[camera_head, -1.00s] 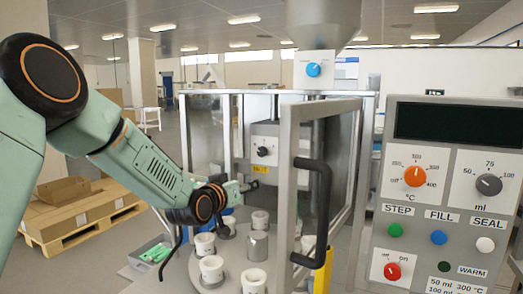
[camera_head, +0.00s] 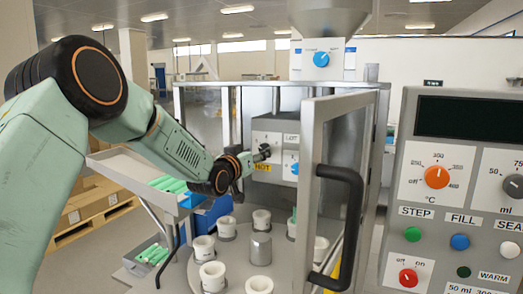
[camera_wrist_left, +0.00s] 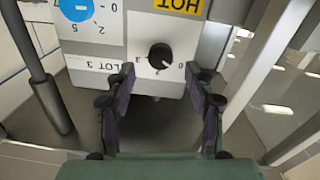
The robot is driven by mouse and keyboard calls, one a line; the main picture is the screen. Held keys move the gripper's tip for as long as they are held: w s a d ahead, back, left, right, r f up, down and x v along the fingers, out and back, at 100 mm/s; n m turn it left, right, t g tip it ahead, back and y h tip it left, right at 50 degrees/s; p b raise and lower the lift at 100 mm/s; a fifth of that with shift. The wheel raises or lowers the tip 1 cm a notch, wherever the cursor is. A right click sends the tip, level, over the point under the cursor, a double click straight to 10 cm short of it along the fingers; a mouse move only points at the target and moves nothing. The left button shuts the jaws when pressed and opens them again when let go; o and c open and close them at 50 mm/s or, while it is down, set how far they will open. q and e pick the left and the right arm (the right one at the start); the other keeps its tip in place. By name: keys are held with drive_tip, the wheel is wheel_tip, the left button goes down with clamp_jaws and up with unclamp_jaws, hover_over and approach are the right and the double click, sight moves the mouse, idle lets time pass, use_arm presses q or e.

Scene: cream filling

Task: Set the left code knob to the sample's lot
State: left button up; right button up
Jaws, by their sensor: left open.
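The left code knob is a small black knob (camera_wrist_left: 160,56) on a white panel (camera_wrist_left: 110,40), shown upside down in the left wrist view. It has a light pointer mark and digits around it. Lettering beside it seems to read LOT 3. My left gripper (camera_wrist_left: 166,88) is open, its two dark fingers on either side below the knob, with a gap between them and no clear contact. In the head view my left gripper (camera_head: 256,158) reaches the panel and largely hides this knob. My right gripper is in neither view.
A blue knob (camera_wrist_left: 76,8) is beside the black one. A yellow HOT label (camera_wrist_left: 180,5) is close by. The open glazed door with a black handle (camera_head: 340,215) stands right of my arm. White cups (camera_head: 213,275) stand on the round table below.

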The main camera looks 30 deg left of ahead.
sight(262, 149)
use_arm(q)
drive_tip(key=w, duration=0.2)
drive_tip(key=shift+w+a, duration=0.2)
drive_tip(key=shift+w, duration=0.15)
drive_tip(key=shift+w+d, duration=0.15)
drive_tip(key=shift+w, duration=0.4)
drive_tip(key=shift+s, duration=0.1)
drive_tip(key=shift+c, duration=0.7)
drive_tip(key=c, duration=0.5)
clamp_jaws()
